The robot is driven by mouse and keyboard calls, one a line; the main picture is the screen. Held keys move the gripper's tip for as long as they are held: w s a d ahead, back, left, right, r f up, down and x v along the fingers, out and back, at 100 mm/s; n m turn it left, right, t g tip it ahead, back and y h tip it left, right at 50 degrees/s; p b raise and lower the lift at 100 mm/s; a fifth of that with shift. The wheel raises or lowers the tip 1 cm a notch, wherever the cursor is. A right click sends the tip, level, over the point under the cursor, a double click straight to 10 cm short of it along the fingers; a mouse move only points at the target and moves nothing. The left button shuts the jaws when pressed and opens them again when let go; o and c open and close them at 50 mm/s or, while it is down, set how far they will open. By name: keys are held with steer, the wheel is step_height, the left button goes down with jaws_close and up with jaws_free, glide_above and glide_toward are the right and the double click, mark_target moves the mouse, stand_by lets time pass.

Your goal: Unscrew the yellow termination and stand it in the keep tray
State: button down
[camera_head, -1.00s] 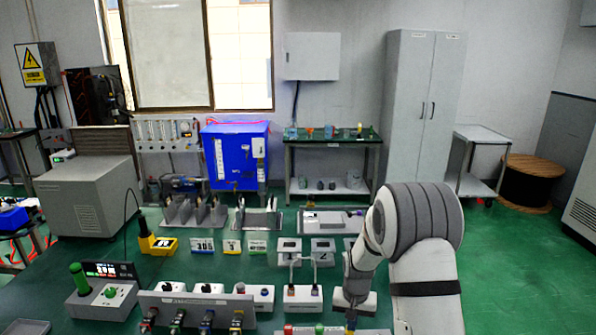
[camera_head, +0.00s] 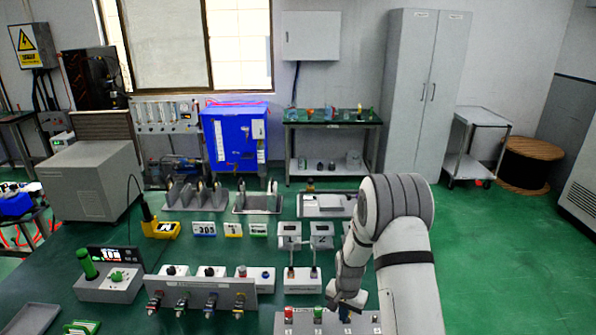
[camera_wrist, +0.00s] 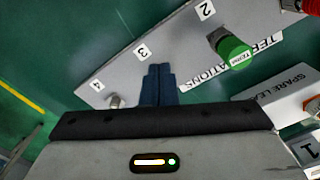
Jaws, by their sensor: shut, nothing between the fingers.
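My gripper (camera_wrist: 158,85) is shut and empty. Its dark fingertips lie together over the grey terminations plate (camera_wrist: 110,82), close to the mark 3. In the head view my gripper (camera_head: 345,310) is over the same plate (camera_head: 290,325) at the bottom right. A green termination (camera_wrist: 231,50) stands at the mark 2, and a red one (camera_wrist: 291,5) shows at the wrist view's edge. A small metal stub (camera_wrist: 116,101) is at the mark 4. I cannot make out the yellow termination; the fingers hide part of the plate. A plain grey tray (camera_head: 32,318) lies at bottom left; I cannot read a label on it.
A grey panel (camera_head: 240,290) with several hanging connectors stands left of the plate. A white spare-lead block (camera_wrist: 285,92) is beside the plate. A box with a green handle (camera_head: 110,283) stands further left. Green table shows between these things.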

step_height(320, 180, down, 2)
steer(key=shift+f+b, duration=0.1)
steer(key=shift+b, duration=0.35)
steer(key=shift+w+d, duration=0.15)
steer(key=shift+w, duration=0.05)
stand_by(0.6)
steer(key=shift+d+b, duration=0.15)
steer(key=shift+b, duration=1.7)
steer(key=shift+s, duration=0.1)
steer(key=shift+s+a, duration=0.2)
steer(key=shift+s, duration=0.05)
steer(key=shift+r, duration=0.3)
steer(key=shift+s+r+p, duration=0.1)
steer(key=shift+r+p, duration=1.1)
steer(key=shift+r, duration=1.6)
